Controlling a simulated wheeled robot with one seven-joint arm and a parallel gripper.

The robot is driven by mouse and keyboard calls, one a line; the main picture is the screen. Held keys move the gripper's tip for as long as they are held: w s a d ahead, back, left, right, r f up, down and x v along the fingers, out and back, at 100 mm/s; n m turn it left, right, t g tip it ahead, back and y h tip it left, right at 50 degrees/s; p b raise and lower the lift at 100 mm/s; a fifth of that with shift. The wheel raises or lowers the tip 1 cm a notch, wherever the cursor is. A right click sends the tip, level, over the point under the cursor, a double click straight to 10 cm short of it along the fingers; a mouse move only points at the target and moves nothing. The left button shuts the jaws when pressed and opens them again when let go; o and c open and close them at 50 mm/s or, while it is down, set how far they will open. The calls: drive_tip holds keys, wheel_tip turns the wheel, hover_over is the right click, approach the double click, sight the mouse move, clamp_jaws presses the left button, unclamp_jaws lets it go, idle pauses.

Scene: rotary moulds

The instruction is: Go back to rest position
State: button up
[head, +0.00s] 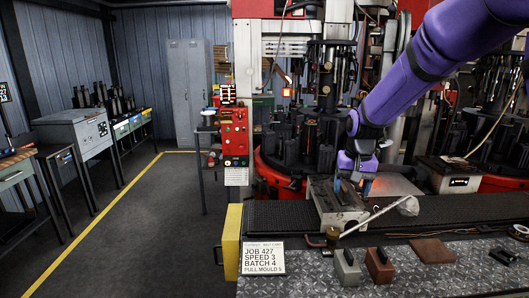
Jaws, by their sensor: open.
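My purple arm reaches in from the upper right of the head view. My gripper (350,183) points down at the grey metal mould block (338,212) on the dark ribbed bench. The fingertips are small and dark against the block, and I cannot tell whether they touch it. The gripper is open, and no held object shows. Part of the block's top is hidden behind the gripper.
A grey block (347,267) and a brown block (379,265) stand on the front metal plate beside a job sign (263,258). The rotary machine (325,120) stands behind. The left floor (150,230) is clear.

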drive_tip(key=s+d+r+n+t, duration=0.1)
drive_tip(key=s+d+r, duration=0.1)
drive_tip(key=s+r, duration=0.5)
drive_tip(key=s+d+r+t, duration=0.1)
drive_tip(key=s+d+r, duration=0.1)
drive_tip(key=s+r, duration=0.5)
drive_tip(key=s+d+n+t, duration=0.1)
drive_tip(key=s+t, duration=0.1)
drive_tip(key=s, duration=1.6)
drive_tip(key=shift+s+d+r, duration=0.2)
drive_tip(key=shift+s+r, duration=0.15)
drive_tip(key=shift+s, duration=0.05)
